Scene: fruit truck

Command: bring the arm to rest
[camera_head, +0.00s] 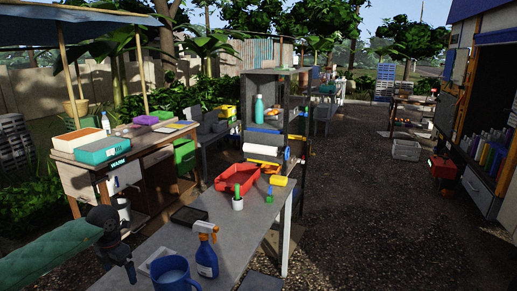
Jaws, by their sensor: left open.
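My left arm comes in from the lower left with a green forearm. Its dark gripper (129,266) hangs low at the left edge of the grey table (232,223), with its fingers pointing down and open. Nothing shows between the fingers, though they are small and dark. The gripper is left of a blue mug (174,274) and apart from it. My right gripper is not in view.
A blue spray bottle (207,257), a black tray (188,216), a small potted cactus (238,201) and a red tray (237,178) stand on the table. A wooden desk (155,172) is behind on the left. Open gravel (370,225) lies right.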

